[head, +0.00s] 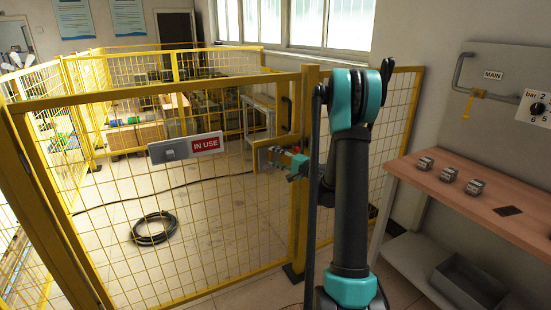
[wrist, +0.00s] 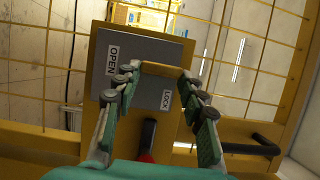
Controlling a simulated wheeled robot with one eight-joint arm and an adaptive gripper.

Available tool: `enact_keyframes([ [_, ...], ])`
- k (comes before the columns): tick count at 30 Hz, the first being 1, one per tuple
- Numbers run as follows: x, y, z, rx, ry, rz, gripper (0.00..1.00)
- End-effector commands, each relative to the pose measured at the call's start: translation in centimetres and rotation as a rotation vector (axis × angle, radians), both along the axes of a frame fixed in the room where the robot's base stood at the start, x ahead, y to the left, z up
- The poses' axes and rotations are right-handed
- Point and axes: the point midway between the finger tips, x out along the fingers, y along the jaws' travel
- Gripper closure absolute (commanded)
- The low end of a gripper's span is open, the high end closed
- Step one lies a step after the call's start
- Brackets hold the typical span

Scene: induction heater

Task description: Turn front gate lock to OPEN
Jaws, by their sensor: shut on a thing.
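The front gate lock is a grey plate on a yellow backing of the gate. In the wrist view the plate (wrist: 103,47) carries an OPEN label (wrist: 112,60) at left and a LOCK label (wrist: 165,100) at right. A yellow lock handle (wrist: 158,69) lies crosswise between the fingertips of my gripper (wrist: 160,76), which is shut on it. The handle's pivot is not clear, so I cannot tell its exact setting. In the head view my gripper (head: 292,163) is at the lock (head: 264,155), partly hidden by my arm.
The yellow mesh gate (head: 120,180) stands shut with an IN USE sign (head: 207,145). A black pull handle (wrist: 262,145) sits beside the lock. A wooden bench (head: 450,195) with small parts is at right. A coiled black hose (head: 153,229) lies beyond the gate.

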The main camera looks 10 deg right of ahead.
Motion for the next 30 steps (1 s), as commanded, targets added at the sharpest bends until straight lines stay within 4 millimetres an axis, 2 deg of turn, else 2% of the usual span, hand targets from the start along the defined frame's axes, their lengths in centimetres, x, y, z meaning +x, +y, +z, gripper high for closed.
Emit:
enact_keyframes([
  [3, 0.0, -0.1, 0.0, 0.001, 0.001, -0.002, 1.0],
  [4, 0.0, -0.1, 0.0, 0.0, 0.0, -0.002, 0.58],
  [9, 0.0, 0.0, 0.0, 0.0, 0.0, -0.001, 0.38],
  [20, -0.3, -0.3, 0.0, -0.001, -0.001, -0.001, 0.38],
  [23, -1.0, -1.0, 0.0, -0.001, -0.001, -0.002, 0.38],
  [30, -4.6, -4.2, 0.0, -0.001, -0.001, -0.005, 0.38],
])
